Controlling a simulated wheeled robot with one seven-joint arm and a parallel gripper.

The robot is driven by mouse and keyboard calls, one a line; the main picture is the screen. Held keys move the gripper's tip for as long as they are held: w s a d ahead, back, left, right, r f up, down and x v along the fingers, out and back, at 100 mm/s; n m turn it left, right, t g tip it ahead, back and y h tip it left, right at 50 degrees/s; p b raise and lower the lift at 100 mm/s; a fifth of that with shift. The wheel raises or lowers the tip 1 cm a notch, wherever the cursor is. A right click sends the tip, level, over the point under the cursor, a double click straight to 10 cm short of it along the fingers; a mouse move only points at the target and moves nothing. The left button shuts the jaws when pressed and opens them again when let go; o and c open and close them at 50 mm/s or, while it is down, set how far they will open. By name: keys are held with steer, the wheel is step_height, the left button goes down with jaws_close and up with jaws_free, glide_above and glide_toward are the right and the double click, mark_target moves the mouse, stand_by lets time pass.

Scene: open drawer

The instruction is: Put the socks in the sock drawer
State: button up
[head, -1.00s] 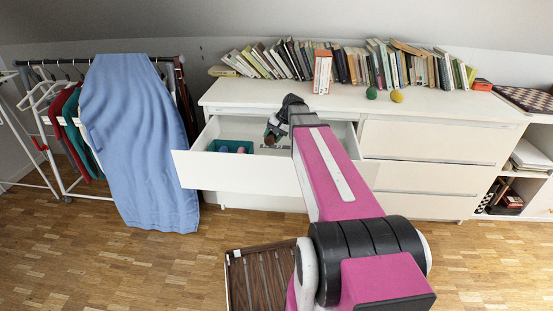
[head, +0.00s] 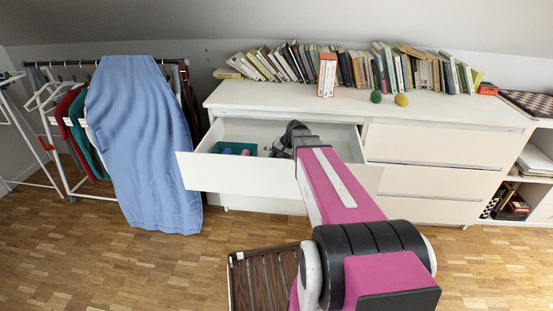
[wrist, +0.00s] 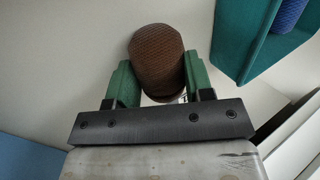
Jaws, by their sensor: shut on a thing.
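The open white drawer (head: 225,172) sticks out from the dresser's top left. A teal box (head: 246,145) stands inside it with rolled socks (head: 228,151), one pinkish and one blue. In the wrist view the teal box (wrist: 228,45) is at the upper right, with a blue rolled sock (wrist: 288,14) in it. My gripper (wrist: 158,64) is shut on a brown rolled sock (wrist: 155,52), held between its green fingers, beside the box and over the pale drawer floor. In the head view the arm's end dips into the drawer right of the box; the fingers and brown sock are largely hidden.
Books (head: 270,63), an orange-and-white book (head: 327,75), a green ball (head: 376,96) and a yellow ball (head: 401,100) are on the dresser top (head: 255,97). A blue cloth (head: 148,150) hangs on the rack at left. A dark slatted thing (head: 262,275) is on the floor.

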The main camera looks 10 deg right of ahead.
steer(key=shift+f, duration=0.1)
steer(key=o, duration=0.6)
steer(key=shift+o, duration=0.2)
steer(key=v, duration=1.2)
